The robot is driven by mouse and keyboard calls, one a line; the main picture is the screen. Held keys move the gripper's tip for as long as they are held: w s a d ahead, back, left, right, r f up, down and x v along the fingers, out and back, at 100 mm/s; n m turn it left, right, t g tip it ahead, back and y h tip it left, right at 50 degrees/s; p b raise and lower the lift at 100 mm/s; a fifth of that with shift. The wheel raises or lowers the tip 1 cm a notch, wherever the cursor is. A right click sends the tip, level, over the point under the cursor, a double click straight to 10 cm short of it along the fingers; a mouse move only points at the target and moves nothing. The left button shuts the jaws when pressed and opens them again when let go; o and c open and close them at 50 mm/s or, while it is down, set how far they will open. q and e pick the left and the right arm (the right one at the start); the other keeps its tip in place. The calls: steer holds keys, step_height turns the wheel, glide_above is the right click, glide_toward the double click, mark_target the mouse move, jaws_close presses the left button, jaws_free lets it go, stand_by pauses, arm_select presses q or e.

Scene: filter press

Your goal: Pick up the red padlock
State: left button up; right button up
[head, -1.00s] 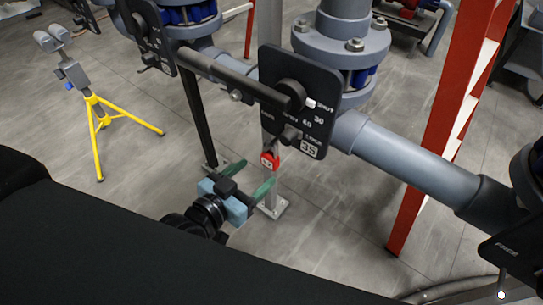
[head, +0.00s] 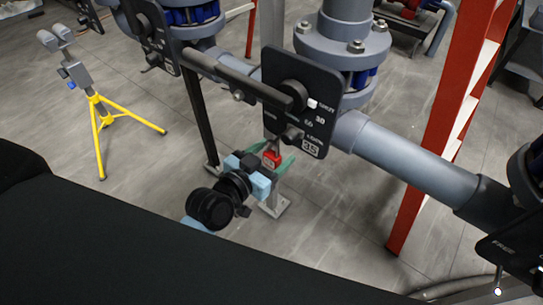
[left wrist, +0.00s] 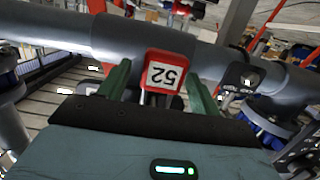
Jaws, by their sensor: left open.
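The red padlock (head: 271,159) hangs below the black valve plate marked 35 in the head view. In the left wrist view the padlock (left wrist: 167,73) shows a white label reading 52, upside down. My left gripper (head: 273,160) has its green fingers apart, one on each side of the padlock. In the left wrist view the left gripper's fingers (left wrist: 157,84) flank the padlock, with a gap to the left finger and a smaller one to the right; contact cannot be told. The padlock's shackle is mostly hidden. My right gripper does not show.
The black valve plate (head: 315,90) and its long handle (head: 235,80) are just above the left gripper. A grey pipe (head: 400,157) runs right toward a red post (head: 440,130). A grey support post with a foot (head: 275,206) stands behind the gripper. A yellow tripod (head: 98,115) stands at left.

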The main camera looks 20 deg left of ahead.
arm_select(q)
steer(key=shift+x, duration=0.95)
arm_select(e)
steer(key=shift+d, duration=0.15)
arm_select(q)
steer(key=c, duration=1.1)
steer(key=shift+r, duration=0.1)
